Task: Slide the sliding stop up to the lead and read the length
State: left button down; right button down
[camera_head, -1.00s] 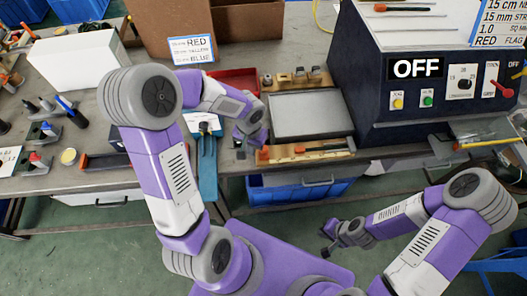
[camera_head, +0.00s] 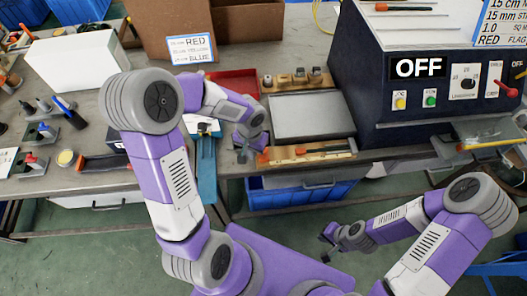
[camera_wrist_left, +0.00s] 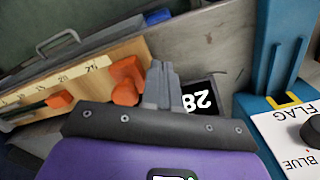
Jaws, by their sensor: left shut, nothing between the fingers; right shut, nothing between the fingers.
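The wooden gauge board (camera_head: 335,153) lies along the table's front edge; its printed scale shows in the left wrist view (camera_wrist_left: 96,64). The dark lead (camera_head: 322,148) with an orange end (camera_wrist_left: 60,100) lies along the board. The orange sliding stop (camera_wrist_left: 125,92) sits near the board's end, with a gap between it and the lead's orange end. A black display (camera_wrist_left: 199,99) beside the board reads 28, upside down. My left gripper (camera_wrist_left: 163,72) is shut and empty just beside the stop; contact cannot be told. My right gripper (camera_head: 326,243) is shut, away from the board.
A grey plate (camera_head: 305,115) and the dark machine marked OFF (camera_head: 395,105) stand behind the board. A red tray (camera_head: 232,84) and a blue stand (camera_head: 206,165) are near my left arm. A blue bin (camera_head: 300,195) is under the table.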

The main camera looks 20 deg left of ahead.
pick_arm(q)
jog(key=shift+w+d+b, duration=0.2)
jog(key=shift+w+d, duration=0.3)
jog(key=shift+d, duration=0.3)
jog(key=shift+w+d+b, duration=0.2)
jog(key=shift+w+d, duration=0.3)
jog(key=shift+d, duration=0.35)
jog(key=shift+w+d+b, duration=0.2)
jog(key=shift+w+d, duration=0.3)
jog(key=shift+d, duration=0.3)
jog(key=shift+w+d, duration=0.55)
jog(key=shift+d, duration=0.35)
jog(key=shift+w+d, duration=0.55)
jog(key=shift+d, duration=0.4)
jog(key=shift+s+a, duration=0.35)
jog(key=shift+a, duration=0.3)
notch_tip(320, 180, up, 7)
jog(key=p, duration=0.5)
